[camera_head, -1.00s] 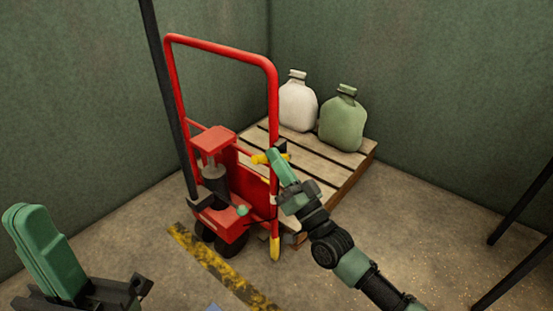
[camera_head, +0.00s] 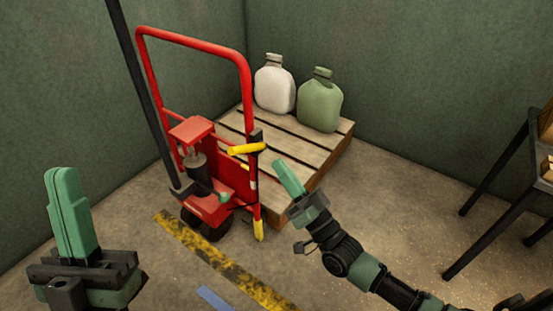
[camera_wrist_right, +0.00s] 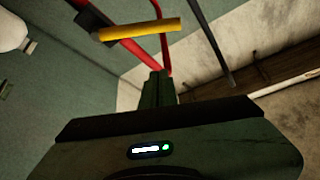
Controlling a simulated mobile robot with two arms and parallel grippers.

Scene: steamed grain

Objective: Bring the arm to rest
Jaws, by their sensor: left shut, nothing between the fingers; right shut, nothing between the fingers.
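My right gripper (camera_head: 278,165) is shut and empty, in front of the wooden pallet, with its green fingers pointing up and left. Its closed fingers also show in the right wrist view (camera_wrist_right: 158,76). A yellow-handled tool with a dark head (camera_head: 247,149) sits at the red trolley's right post, apart from the right gripper; its yellow handle (camera_wrist_right: 150,28) shows above the fingers in the wrist view. My left gripper (camera_head: 66,175) is shut and empty at the lower left, its green fingers pointing up.
The red trolley (camera_head: 200,38) stands left of the wooden pallet (camera_head: 285,145). A dark-legged rack (camera_head: 492,165) is at the right. A yellow-black floor stripe (camera_head: 215,258) runs in front. Floor right of the pallet is clear.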

